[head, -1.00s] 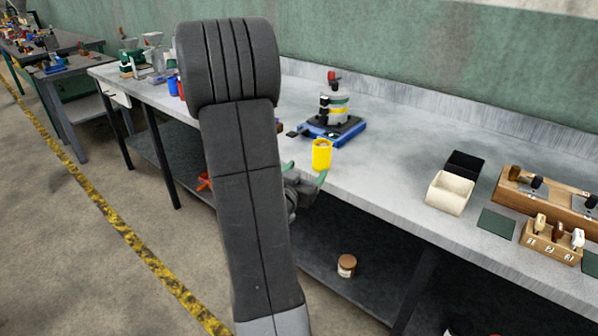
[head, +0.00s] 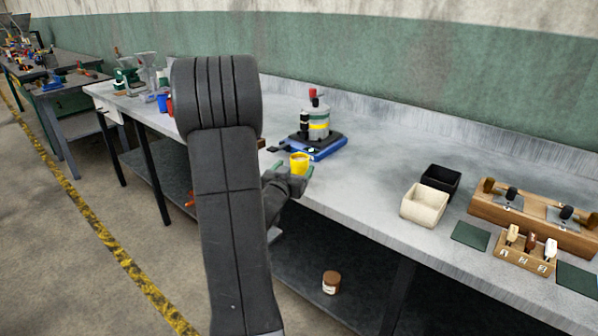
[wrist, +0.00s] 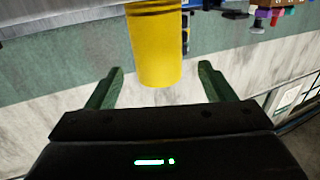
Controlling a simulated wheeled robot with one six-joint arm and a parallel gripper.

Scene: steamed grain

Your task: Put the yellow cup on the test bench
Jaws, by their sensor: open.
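The yellow cup (head: 299,165) is near the front edge of the grey bench (head: 350,195), in front of a device with a blue base (head: 322,152). Whether its underside rests on the bench is hard to tell. My gripper (head: 288,170) is at the cup, its green fingers on either side. In the wrist view the yellow cup (wrist: 155,45) is between the tips of my open gripper (wrist: 161,66), with a visible gap on both sides. My arm covers part of the bench in the head view.
A cream bin (head: 424,207) and a black bin (head: 441,179) stand to the right, beside wooden racks (head: 526,252) with tools. A brown jar (head: 331,283) stands on the lower shelf. The bench top between the device and the bins is clear.

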